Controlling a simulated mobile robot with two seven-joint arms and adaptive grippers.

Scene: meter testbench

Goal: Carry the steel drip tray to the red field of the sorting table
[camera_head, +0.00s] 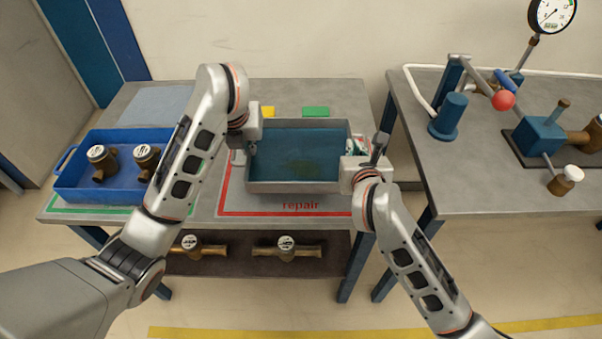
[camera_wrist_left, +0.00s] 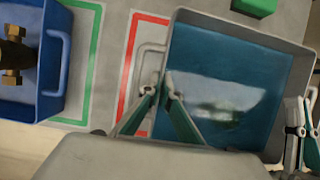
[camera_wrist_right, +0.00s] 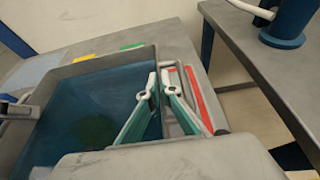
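The steel drip tray (camera_head: 297,187), a grey rectangular pan with a dark teal inside, is at the red field (camera_head: 228,195) marked "repair" and hides much of it. I cannot tell whether it rests on the table or is slightly raised. My left gripper (camera_head: 251,147) is shut on its left wall; the fingers straddle the rim beside a loop handle in the left wrist view (camera_wrist_left: 158,88). My right gripper (camera_head: 352,163) is shut on its right wall, one finger inside and one outside in the right wrist view (camera_wrist_right: 155,85).
A blue crate (camera_head: 115,192) with brass meters stands on the green field at left. Yellow (camera_head: 267,112) and green (camera_head: 315,112) patches lie behind the tray. More meters (camera_head: 286,248) sit on the lower shelf. A test bench (camera_head: 470,190) stands at right across a gap.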

